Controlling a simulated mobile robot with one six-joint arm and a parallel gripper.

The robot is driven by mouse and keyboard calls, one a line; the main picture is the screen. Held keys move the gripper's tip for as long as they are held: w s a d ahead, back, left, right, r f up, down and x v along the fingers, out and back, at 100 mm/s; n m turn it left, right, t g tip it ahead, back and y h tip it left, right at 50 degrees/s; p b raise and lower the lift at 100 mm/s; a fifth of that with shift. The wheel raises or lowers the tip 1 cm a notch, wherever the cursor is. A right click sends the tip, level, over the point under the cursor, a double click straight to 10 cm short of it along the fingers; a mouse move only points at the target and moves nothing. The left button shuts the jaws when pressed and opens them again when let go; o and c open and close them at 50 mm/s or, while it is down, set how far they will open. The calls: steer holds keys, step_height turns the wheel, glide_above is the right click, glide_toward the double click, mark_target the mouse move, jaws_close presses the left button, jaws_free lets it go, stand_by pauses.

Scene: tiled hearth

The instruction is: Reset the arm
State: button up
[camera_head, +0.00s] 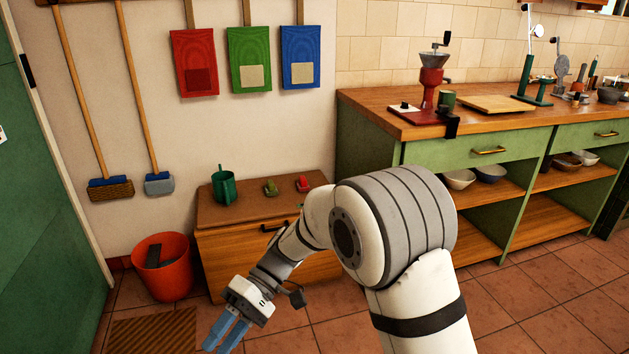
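My arm reaches from the bottom right of the picture toward the lower left, bent at a large grey-banded joint. My gripper (221,345) is at the arm's lower left end, pointing down and to the left over the tiled floor. Its two blue-grey fingers stand a little apart, with nothing seen between them. It is in front of the low wooden chest and clear of it. The arm hides the right part of the chest.
The low chest (240,213) bears a green mug (223,187) and small green (270,188) and red (303,184) items. A red bucket (162,268) and a brown mat (150,334) lie left of my gripper. A green counter (470,150) with tools stands right.

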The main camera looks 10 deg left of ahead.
steer(key=w+d+r+m+t+h+p, duration=0.1)
steer(key=w+d+r+m+t+p, duration=0.2)
steer(key=d+r+p, duration=0.5)
steer(key=w+d+r+m+t+p, duration=0.25)
steer(key=d+r+t+p, duration=0.2)
steer(key=d+r, duration=0.7)
steer(key=s+d+r+m+t+h+p, duration=0.2)
steer(key=d+r+p, duration=0.3)
steer(key=d, duration=0.5)
steer(key=s+d+r+m+t+h+p, duration=0.2)
steer(key=d+r+m+t+p, duration=0.3)
steer(key=d, duration=0.6)
steer(key=shift+r+p, duration=0.3)
steer(key=shift+r, duration=0.35)
steer(key=shift+m+t, duration=0.25)
